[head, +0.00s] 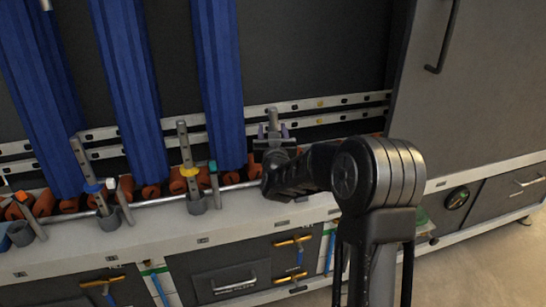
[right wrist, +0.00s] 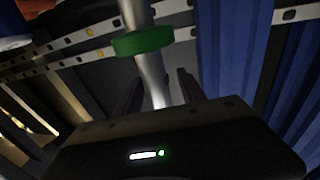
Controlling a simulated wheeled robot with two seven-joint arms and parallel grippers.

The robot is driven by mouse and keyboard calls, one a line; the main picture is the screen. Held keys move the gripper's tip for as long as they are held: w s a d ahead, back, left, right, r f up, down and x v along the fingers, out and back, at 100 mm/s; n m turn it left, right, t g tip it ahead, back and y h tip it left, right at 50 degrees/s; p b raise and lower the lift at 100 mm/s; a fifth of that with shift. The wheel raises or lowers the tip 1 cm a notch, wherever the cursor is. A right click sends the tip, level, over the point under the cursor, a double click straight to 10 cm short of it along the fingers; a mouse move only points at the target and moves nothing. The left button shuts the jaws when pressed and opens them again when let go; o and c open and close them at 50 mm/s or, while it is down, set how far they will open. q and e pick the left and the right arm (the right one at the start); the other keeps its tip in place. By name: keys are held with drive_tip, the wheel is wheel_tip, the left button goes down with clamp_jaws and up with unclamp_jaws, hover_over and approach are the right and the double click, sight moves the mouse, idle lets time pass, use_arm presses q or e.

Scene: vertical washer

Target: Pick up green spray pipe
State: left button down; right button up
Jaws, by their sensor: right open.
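The green spray pipe is a grey metal tube with a green ring. In the right wrist view the tube (right wrist: 150,78) and ring (right wrist: 142,41) show clearly. In the head view only its upper end (head: 273,117) shows; my right arm hides its lower part and ring. My right gripper (head: 271,133) is at the pipe, open. In the right wrist view the pipe runs between the two fingers (right wrist: 159,82), with gaps visible beside it. I cannot tell whether either finger touches it. My left gripper is not in view.
A yellow-ringed pipe (head: 189,171) and a blue-ringed pipe (head: 93,188) stand in grey cups to the left, with thinner capped sticks beside them. Blue brush strips (head: 217,80) hang behind, near white slotted rails (head: 340,108). A grey cabinet (head: 490,80) is at right.

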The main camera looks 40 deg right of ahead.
clamp_jaws()
idle(0.4)
idle(0.9)
